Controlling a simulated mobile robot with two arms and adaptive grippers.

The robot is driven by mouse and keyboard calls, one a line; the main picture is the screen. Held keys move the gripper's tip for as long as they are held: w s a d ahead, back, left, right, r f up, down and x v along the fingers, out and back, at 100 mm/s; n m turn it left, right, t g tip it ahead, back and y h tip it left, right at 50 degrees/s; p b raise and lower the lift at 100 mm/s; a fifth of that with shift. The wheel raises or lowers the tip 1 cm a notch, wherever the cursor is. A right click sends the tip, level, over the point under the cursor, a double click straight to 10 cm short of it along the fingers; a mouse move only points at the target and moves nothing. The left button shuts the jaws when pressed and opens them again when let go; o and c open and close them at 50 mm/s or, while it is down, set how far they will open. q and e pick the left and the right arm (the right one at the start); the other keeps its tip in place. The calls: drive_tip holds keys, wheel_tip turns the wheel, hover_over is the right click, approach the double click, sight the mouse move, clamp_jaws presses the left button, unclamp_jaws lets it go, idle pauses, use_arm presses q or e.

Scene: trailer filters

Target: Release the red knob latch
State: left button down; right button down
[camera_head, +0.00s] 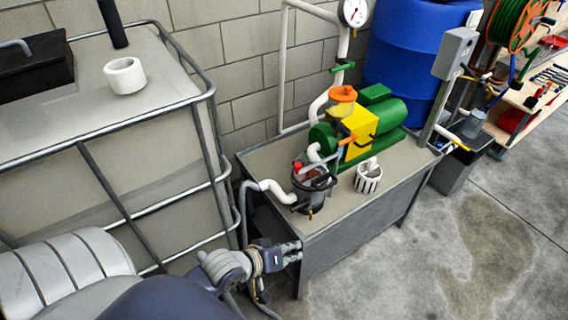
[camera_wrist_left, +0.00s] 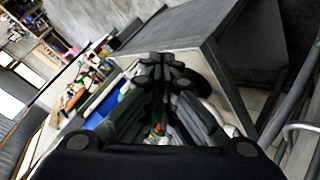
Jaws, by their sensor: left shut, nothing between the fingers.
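In the head view a small red knob (camera_head: 297,166) sits at the upper left of a dark filter housing (camera_head: 309,197) on the grey bench. Whether the knob is latched cannot be told at this size. My left gripper (camera_head: 298,251) is shut and empty. It is at the bench's front left corner, lower in the picture than the housing and apart from the knob. The left wrist view shows its closed fingers (camera_wrist_left: 165,72) in the middle; the red knob cannot be made out there. My right gripper is not in view.
The bench (camera_head: 345,218) also carries a green and yellow pump (camera_head: 360,140) and a white slotted basket (camera_head: 368,178). A caged tank (camera_head: 80,125) stands on the left. A blue barrel (camera_head: 410,60) stands behind. Concrete floor (camera_head: 440,250) is open at the front right.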

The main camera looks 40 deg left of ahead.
use_arm(q)
drive_tip(key=w+a+r+n+t+y, duration=0.1)
drive_tip(key=w+a+r+n+t, duration=0.3)
drive_tip(key=a, duration=0.3)
drive_tip(key=w+a+r+n+t, duration=0.3)
drive_tip(key=a+r+n+t, duration=0.1)
drive_tip(key=a+n, duration=0.3)
drive_tip(key=shift+w+a+r+y, duration=0.4)
drive_tip(key=shift+a+r, duration=0.1)
drive_tip(key=shift+a, duration=0.3)
drive_tip(key=w, duration=1)
drive_tip(key=shift+d, duration=0.3)
drive_tip(key=shift+s+d, duration=0.1)
drive_tip(key=shift+d, duration=0.05)
